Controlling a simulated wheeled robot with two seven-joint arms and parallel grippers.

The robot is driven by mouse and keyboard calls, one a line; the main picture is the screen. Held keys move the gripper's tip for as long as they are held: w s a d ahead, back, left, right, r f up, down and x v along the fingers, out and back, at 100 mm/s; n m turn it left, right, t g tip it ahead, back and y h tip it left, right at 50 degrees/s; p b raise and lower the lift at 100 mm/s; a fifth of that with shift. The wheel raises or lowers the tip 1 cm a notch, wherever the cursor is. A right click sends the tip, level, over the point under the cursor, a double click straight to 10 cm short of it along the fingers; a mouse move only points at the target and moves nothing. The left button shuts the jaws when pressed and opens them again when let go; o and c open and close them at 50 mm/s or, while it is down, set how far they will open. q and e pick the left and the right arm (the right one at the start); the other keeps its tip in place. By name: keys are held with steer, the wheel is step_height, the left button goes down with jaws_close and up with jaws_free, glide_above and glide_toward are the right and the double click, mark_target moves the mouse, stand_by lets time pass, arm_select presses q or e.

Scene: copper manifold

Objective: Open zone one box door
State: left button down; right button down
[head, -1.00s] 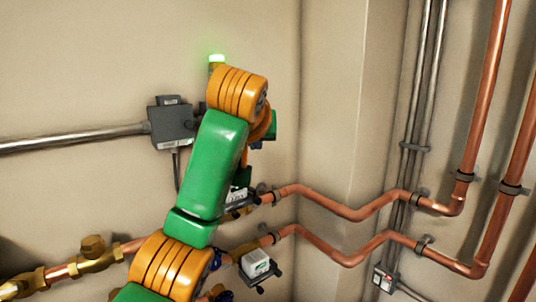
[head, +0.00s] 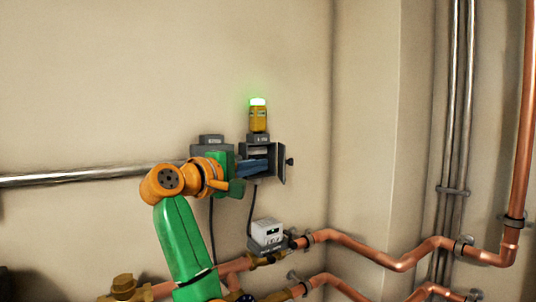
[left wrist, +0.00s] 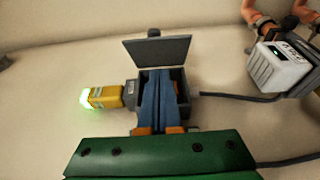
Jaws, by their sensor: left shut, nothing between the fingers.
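A small grey box (head: 262,147) hangs on the wall under a yellow beacon (head: 258,120) with a lit green top. Its door (head: 281,163) stands open, swung out to the right, with a dark knob on it. In the left wrist view the open door (left wrist: 158,52) is a flat grey panel across the top, beyond the box (left wrist: 183,82). My left gripper (left wrist: 160,76) is shut and empty; its blue fingers reach over or into the open box, and I cannot tell whether they touch it. The box's inside is mostly hidden by them. My right gripper is out of view.
A second grey box (head: 212,140) at the end of a metal conduit (head: 90,176) is partly behind my left arm. A white meter (head: 267,233) and copper pipes (head: 400,260) lie below and right. The wall above is clear.

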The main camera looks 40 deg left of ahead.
mark_target(285, 162)
arm_select(q)
steer(key=shift+w+d+p, duration=0.15)
steer(key=shift+w+d, duration=0.25)
steer(key=shift+d, duration=0.2)
steer(key=shift+w+d+p, duration=0.15)
steer(key=shift+w+d, duration=0.25)
steer(key=shift+d, duration=0.2)
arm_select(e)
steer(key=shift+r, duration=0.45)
arm_select(q)
steer(key=shift+a, duration=0.2)
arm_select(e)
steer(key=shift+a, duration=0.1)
arm_select(q)
steer(key=shift+d+f, duration=0.1)
steer(key=shift+d, duration=0.05)
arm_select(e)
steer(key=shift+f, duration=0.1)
